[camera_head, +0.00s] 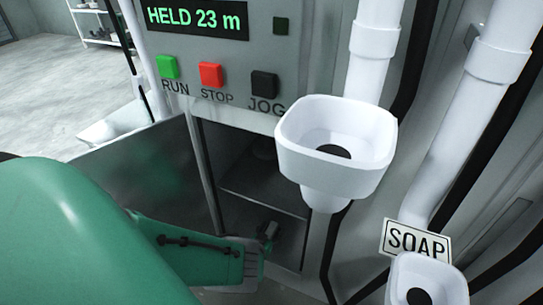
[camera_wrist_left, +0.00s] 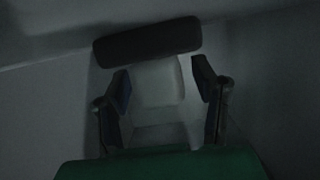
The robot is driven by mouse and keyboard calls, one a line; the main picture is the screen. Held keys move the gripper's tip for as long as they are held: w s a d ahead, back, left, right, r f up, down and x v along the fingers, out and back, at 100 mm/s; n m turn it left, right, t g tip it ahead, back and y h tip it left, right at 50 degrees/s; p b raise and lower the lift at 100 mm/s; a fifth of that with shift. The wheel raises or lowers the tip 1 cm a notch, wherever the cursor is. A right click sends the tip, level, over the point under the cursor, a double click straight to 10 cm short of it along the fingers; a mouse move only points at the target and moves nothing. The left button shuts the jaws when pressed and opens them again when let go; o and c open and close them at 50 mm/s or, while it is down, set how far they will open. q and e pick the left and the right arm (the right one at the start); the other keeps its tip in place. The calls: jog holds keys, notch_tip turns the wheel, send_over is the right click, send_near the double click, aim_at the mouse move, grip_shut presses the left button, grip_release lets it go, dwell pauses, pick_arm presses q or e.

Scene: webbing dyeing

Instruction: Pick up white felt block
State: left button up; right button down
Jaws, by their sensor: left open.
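The white felt block appears to be the pale block (camera_wrist_left: 158,80) in the dim left wrist view. It lies between the two fingers of my left gripper (camera_wrist_left: 163,86), which are apart, one on each side of it. Whether either finger touches it is too dark to tell. In the head view my left gripper (camera_head: 268,232) reaches low into the dark opening of the machine, and the block is not visible there. My right gripper is not in view.
A dark rounded bar (camera_wrist_left: 147,41) lies just beyond the pale block. The grey machine panel (camera_head: 300,70) with RUN, STOP and JOG buttons stands above the opening. A white funnel (camera_head: 297,165) and a SOAP funnel (camera_head: 400,290) are at right.

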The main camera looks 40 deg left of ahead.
pick_arm(q)
jog(key=shift+a, duration=0.15)
grip_shut()
